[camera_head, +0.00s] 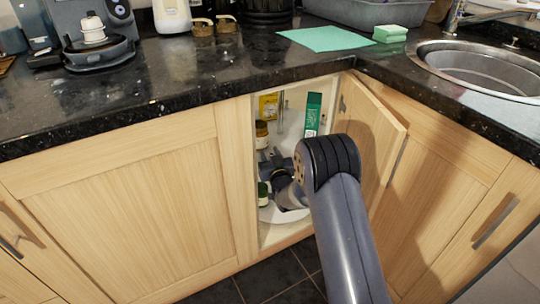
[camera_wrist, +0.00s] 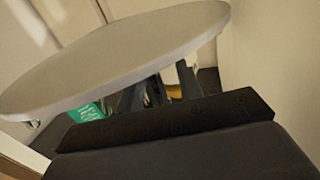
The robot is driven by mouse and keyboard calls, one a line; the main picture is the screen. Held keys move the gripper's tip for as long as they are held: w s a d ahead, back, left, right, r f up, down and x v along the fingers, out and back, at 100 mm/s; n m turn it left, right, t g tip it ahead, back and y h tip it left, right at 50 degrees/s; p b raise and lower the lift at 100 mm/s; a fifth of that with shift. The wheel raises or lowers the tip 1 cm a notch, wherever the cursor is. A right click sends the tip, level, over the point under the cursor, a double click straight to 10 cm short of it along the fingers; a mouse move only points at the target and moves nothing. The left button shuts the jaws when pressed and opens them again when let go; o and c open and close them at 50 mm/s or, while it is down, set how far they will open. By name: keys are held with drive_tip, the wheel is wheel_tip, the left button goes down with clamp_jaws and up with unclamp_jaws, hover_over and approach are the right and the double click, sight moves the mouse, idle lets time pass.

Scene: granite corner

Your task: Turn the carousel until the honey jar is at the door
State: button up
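The carousel (camera_head: 270,213) stands inside the open corner cabinet, and its pale lower shelf shows at the opening. A jar with a brown-amber upper part and pale body (camera_head: 262,141) stands at the left of the opening. It may be the honey jar, but I cannot read it. My gripper (camera_head: 272,164) reaches into the cabinet below that jar, partly hidden by my arm.
A green box (camera_head: 313,112), a yellow package (camera_head: 269,105) and a small green-labelled jar (camera_head: 263,195) are also inside. The door (camera_head: 375,140) stands open on the right, close to my arm. The granite counter (camera_head: 200,85) overhangs the opening. The left frame edge is near my gripper.

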drive_tip(key=shift+c, duration=0.3)
clamp_jaws()
drive_tip(key=shift+d, duration=0.1)
